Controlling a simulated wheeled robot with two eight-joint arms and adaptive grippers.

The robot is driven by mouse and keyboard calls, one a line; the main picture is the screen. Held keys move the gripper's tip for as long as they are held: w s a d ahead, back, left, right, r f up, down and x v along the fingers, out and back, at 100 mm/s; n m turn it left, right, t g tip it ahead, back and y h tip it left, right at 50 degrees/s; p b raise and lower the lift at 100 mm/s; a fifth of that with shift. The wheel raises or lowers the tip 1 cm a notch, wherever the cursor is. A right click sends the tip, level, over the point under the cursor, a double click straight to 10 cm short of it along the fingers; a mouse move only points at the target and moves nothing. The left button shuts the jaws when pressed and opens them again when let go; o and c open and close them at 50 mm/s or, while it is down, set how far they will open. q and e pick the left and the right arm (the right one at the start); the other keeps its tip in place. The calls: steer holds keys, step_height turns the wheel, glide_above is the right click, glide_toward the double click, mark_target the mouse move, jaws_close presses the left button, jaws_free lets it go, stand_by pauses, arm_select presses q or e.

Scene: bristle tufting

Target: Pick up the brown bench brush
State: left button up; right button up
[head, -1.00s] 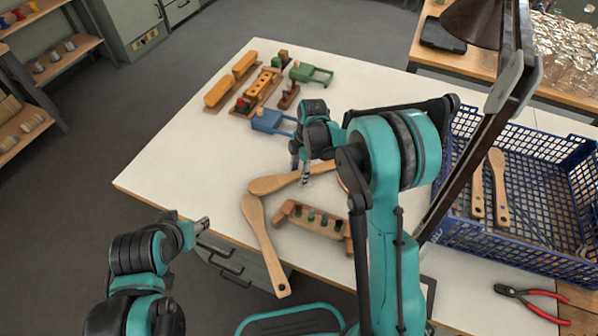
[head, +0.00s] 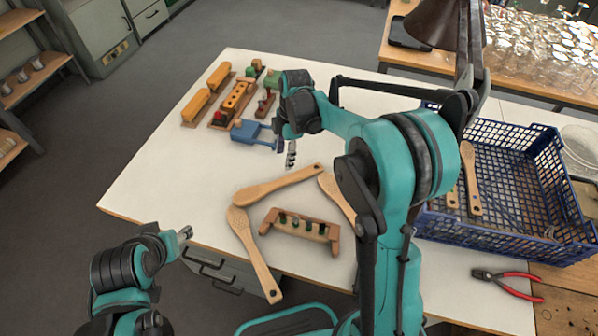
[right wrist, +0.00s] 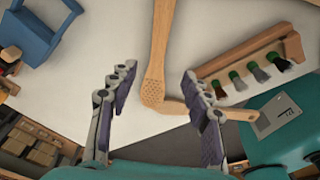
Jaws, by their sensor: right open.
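Several wooden paddle-shaped brushes lie on the white table; I cannot tell which is the named bench brush. One brush (head: 277,186) lies almost crosswise below my right gripper (head: 291,155). A second brush (head: 254,250) points to the front edge, and a third (head: 337,194) is partly behind my right arm. In the right wrist view, the crosswise brush (right wrist: 158,55), with its dotted head, lies between the spread fingers of my right gripper (right wrist: 160,105), open and empty. The second brush (right wrist: 235,114) runs behind the right finger. My left gripper (head: 186,233) is by the table's left front edge; its jaws are too small to read.
A wooden rack (head: 300,226) with small green-ended tufts stands beside the brushes. A blue wooden piece (head: 253,132) and yellow blocks lie at the back left. A blue crate (head: 512,246) holding more wooden brushes and red pliers (head: 510,283) are at the right.

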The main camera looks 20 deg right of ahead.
steer(key=s+d+r+m+t, duration=0.2)
steer(key=s+r+m+t, duration=0.1)
steer(key=s+r+m, duration=0.6)
steer(key=s+d+f+m+t+h, duration=0.1)
steer(key=s+m+t, duration=0.3)
steer(key=s+m, duration=0.5)
steer(key=s+d, duration=0.1)
steer(key=s, duration=0.2)
steer(key=shift+m+h, duration=0.3)
steer(key=shift+m, duration=0.1)
steer(key=shift+s+d+f+m, duration=0.15)
steer(key=shift+s+f+m, duration=0.05)
steer(key=shift+m, duration=0.1)
steer(key=c, duration=0.4)
